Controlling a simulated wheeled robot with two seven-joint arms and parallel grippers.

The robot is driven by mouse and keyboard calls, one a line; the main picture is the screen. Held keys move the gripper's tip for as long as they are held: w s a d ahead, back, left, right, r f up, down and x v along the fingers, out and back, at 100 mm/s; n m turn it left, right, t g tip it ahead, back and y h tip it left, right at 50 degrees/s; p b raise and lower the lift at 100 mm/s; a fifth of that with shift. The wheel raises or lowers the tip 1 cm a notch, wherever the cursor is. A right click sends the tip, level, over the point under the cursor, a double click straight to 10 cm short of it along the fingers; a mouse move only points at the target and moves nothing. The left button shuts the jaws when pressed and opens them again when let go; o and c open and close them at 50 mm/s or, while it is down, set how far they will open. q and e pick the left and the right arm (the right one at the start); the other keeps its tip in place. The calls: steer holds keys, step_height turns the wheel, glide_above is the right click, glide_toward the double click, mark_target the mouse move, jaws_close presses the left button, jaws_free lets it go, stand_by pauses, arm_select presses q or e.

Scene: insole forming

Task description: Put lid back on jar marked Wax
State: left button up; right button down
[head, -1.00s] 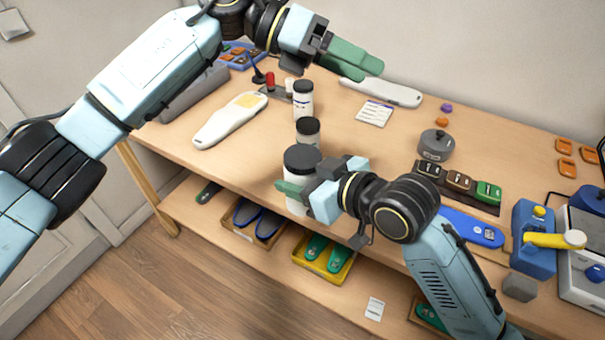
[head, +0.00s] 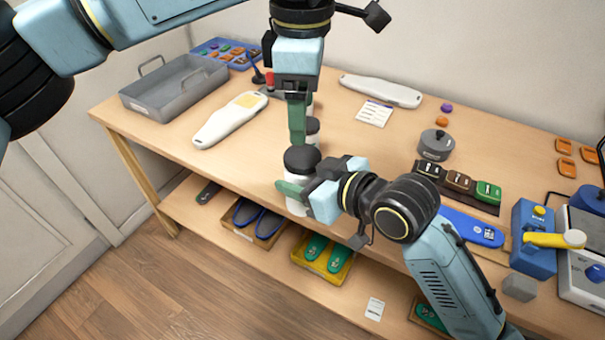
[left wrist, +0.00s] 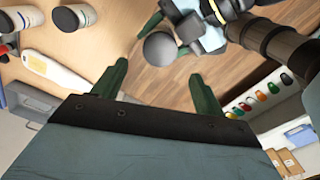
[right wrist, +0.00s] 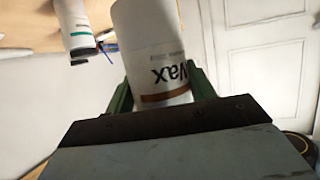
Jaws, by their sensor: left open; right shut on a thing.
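The white jar marked Wax (right wrist: 150,45) is between my right gripper's fingers (right wrist: 155,92); the word reads upside down in the right wrist view. In the head view the jar (head: 293,176) is at the bench's front edge, and my right gripper (head: 298,190) is shut on it from the right. A dark round lid (head: 302,158) covers the jar's top; this lid also shows in the left wrist view (left wrist: 160,48). My left gripper (head: 297,128) points down just above and behind the lid. Its fingers (left wrist: 160,82) are apart and empty. How firmly the lid sits is unclear.
Another dark-lidded jar (head: 312,127) stands close behind, partly hidden by my left gripper. A grey tray (head: 178,100) and a white insole-shaped piece (head: 228,120) lie to the left. A grey round pot (head: 435,146) stands right. The bench between is mostly clear.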

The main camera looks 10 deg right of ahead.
mark_target(302, 155)
arm_select(q)
step_height(302, 155, down, 8)
steer(key=shift+r, duration=0.1)
stand_by(0.4)
steer(key=c, duration=1)
steer(key=shift+m, duration=0.8)
steer(key=o, duration=1.2)
steer(key=shift+c, duration=0.2)
steer(key=shift+r, duration=0.15)
step_height(302, 155, up, 12)
